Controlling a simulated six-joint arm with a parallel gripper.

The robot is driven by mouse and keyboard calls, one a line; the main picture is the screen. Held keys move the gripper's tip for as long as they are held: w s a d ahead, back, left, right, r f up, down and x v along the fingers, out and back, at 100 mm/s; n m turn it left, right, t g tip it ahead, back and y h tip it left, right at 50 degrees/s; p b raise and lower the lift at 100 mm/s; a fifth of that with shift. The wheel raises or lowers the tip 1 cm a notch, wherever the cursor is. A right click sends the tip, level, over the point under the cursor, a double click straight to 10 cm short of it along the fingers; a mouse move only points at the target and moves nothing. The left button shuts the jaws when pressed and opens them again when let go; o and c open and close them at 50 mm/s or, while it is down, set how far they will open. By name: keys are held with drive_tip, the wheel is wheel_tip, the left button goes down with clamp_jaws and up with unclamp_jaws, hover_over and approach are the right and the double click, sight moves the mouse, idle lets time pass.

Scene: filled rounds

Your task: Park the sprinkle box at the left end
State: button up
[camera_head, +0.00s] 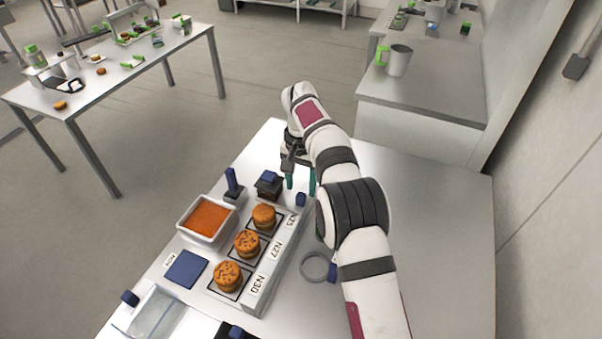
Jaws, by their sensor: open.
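The white box (184,233) filled with orange sprinkles, which I take as the sprinkle box, stands on the table left of the row of rounds. A flat blue square pad (187,268) with a small label lies just below it in the picture, bare on top. My gripper (301,183) is open, with teal fingertips apart and pointing down. It is up and to the right of the sprinkle box, well away from it, near a dark box with a blue top (269,185). I see nothing between the fingers, though the arm hides part of that area.
Three orange-topped rounds (247,243) sit on squares along a white labelled rail (272,265). A dark blue upright piece (233,186) stands by the sprinkle box. A grey ring (315,267) lies beside my arm. The table's right side is clear.

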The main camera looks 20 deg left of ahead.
sight(305, 197)
wheel_tip(305, 197, up, 8)
drive_tip(key=shift+f, duration=0.15)
drive_tip(key=shift+d, duration=0.1)
drive_tip(key=d+f+m+g+y, duration=0.1)
drive_tip(key=d+f+m+y, duration=0.1)
drive_tip(key=s+d+f+m+g+y, duration=0.1)
drive_tip(key=d+f+m+g+y, duration=0.1)
drive_tip(key=d, duration=0.1)
drive_tip(key=s+d+f+m+g+y, duration=0.1)
drive_tip(key=d+f+m+y, duration=0.1)
drive_tip(key=m, duration=0.1)
drive_tip(key=shift+s+d+f+g+y, duration=0.2)
drive_tip(key=shift+d+f+g+y, duration=0.05)
drive_tip(key=shift+d+g+y, duration=0.05)
drive_tip(key=w+d+m+t+y, duration=0.2)
drive_tip(key=d+m+t+y, duration=0.4)
drive_tip(key=m, duration=0.5)
drive_tip(key=shift+g+y, duration=0.4)
drive_tip(key=shift+g, duration=0.3)
drive_tip(key=x, duration=1.5)
drive_tip(key=shift+w+f, duration=0.2)
